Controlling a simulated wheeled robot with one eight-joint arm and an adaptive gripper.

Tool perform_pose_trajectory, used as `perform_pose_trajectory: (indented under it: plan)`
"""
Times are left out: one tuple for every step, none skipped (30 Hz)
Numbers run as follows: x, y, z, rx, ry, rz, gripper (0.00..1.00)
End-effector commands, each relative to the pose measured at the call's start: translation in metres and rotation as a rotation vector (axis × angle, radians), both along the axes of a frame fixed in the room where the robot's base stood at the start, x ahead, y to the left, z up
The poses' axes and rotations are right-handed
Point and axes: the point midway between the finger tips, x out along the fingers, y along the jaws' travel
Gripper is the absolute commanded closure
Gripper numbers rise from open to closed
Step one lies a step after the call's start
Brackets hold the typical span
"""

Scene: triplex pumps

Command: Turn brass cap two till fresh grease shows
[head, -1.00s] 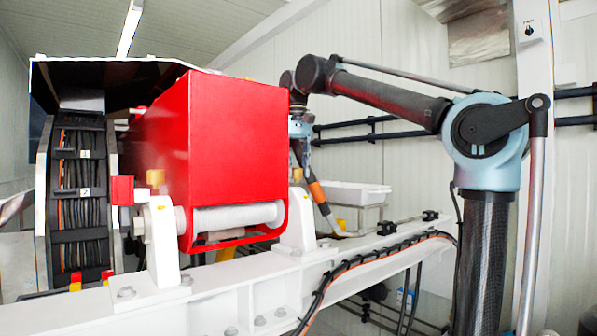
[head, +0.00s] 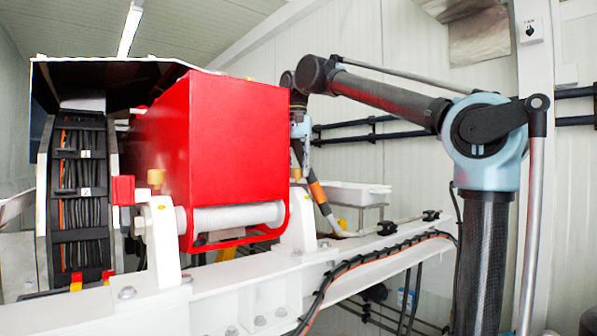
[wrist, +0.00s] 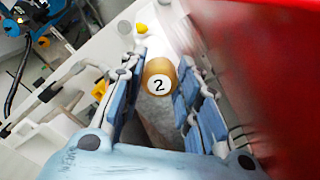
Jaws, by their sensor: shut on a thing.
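Brass cap two (wrist: 159,76) shows in the wrist view as a round brass knob with a white disc marked "2". My gripper (wrist: 161,68) has its two blue-padded fingers on either side of the cap and is shut on it. The cap's base and any grease there cannot be made out. In the head view my wrist (head: 300,131) points down behind the right edge of the red housing (head: 238,130). The fingers are mostly hidden there. A small brass piece (head: 297,174) shows just below.
The red housing (wrist: 270,60) fills the right of the wrist view, close to my gripper. In the head view another brass cap (head: 156,177) stands at the housing's left. A white beam (head: 215,295) with cables runs below. A white tray (head: 357,195) stands behind.

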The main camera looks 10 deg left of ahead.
Motion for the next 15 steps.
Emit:
perform_pose_trajectory:
  plan:
    - [0.002,-0.0002,-0.0002,-0.001,-0.004,-0.001,0.94]
    - [0.002,-0.0002,-0.0002,-0.001,-0.004,-0.001,0.94]
    - [0.002,-0.0002,-0.0002,-0.001,-0.004,-0.001,0.94]
    - [0.002,-0.0002,-0.0002,-0.001,-0.004,-0.001,0.94]
    - [0.002,-0.0002,-0.0002,-0.001,-0.004,-0.001,0.94]
    - [0.002,-0.0002,-0.0002,-0.001,-0.004,-0.001,0.61]
    - [0.0019,-0.0003,-0.0002,-0.001,-0.004,-0.001,0.54]
    - [0.0017,-0.0002,-0.0002,-0.001,-0.004,-0.001,0.5]
    - [0.0014,-0.0002,-0.0001,-0.001,-0.003,-0.001,0.5]
    - [0.0012,-0.0003,-0.0001,-0.001,-0.003,0.0,0.5]
    - [0.0011,-0.0003,-0.0001,-0.001,-0.003,0.0,0.5]
    - [0.0009,-0.0002,-0.0001,-0.001,-0.002,0.0,0.5]
    - [0.0008,-0.0002,-0.0001,-0.001,-0.002,0.0,0.5]
    - [0.0007,-0.0002,-0.0001,-0.001,-0.002,0.0,0.5]
    - [0.0005,-0.0002,0.0,-0.001,-0.002,0.0,0.5]
